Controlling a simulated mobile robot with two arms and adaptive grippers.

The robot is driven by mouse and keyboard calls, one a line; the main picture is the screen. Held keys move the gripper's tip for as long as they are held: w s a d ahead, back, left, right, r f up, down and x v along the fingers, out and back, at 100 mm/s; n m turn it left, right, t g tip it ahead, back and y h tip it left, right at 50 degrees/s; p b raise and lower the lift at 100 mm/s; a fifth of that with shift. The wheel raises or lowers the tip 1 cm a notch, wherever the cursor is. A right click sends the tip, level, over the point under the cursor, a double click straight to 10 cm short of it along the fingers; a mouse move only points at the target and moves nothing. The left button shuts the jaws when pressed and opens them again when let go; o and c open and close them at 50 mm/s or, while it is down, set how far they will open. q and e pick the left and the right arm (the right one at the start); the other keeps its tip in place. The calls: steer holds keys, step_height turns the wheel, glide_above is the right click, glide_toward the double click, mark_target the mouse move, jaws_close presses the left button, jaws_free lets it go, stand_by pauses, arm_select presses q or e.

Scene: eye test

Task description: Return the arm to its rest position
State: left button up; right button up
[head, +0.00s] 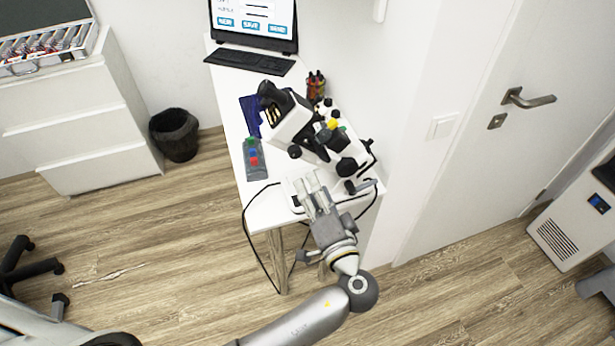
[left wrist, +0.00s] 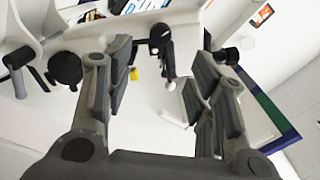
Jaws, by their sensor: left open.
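My left gripper (head: 314,190) is at the near end of the white desk, just in front of the microscope's base. Its arm reaches in from the bottom of the head view. In the left wrist view the left gripper (left wrist: 163,62) has its two fingers well apart, with nothing held between them. The white and black microscope (head: 292,122) stands on the desk beyond the fingers; parts of it also show in the left wrist view (left wrist: 68,68). My right gripper is in neither view.
The narrow desk (head: 232,95) also holds a grey tray with coloured items (head: 255,160), a dark blue item (head: 250,115), a pen holder (head: 316,85) and a laptop (head: 250,60). Black cables (head: 246,232) hang at the near end. A door (head: 500,130) stands right; floor (head: 190,240) is open left.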

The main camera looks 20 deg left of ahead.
arm_select(q)
steer(key=shift+s+d, duration=0.15)
steer(key=shift+s, duration=0.1)
stand_by(0.3)
step_height(320, 180, down, 19)
steer(key=s+a+m+g+h, duration=0.1)
steer(key=a+m+g+h, duration=0.1)
steer(key=m+g+h, duration=0.15)
steer(key=s+a+f+g+h, duration=0.1)
steer(key=s+f+g, duration=0.1)
steer(key=s+f, duration=0.5)
steer(key=s+a+f+g+h, duration=0.2)
steer(key=f+g, duration=0.1)
steer(key=f, duration=0.7)
steer(key=s+a+f+n+g+h, duration=0.1)
steer(key=s+f, duration=0.4)
steer(key=s, duration=0.5)
steer(key=s+a+f+n+g+h, duration=0.1)
steer(key=s+a+f+n, duration=0.3)
steer(key=s, duration=0.7)
steer(key=s+a+f+n+g+h, duration=0.1)
steer(key=s+a+f+n+g, duration=0.1)
steer(key=s+f, duration=0.6)
steer(key=shift+s+a+f+g, duration=0.25)
steer(key=shift+s+a+g, duration=0.4)
steer(key=shift+s, duration=0.5)
steer(key=shift+d+h, duration=0.1)
steer(key=shift+h, duration=0.15)
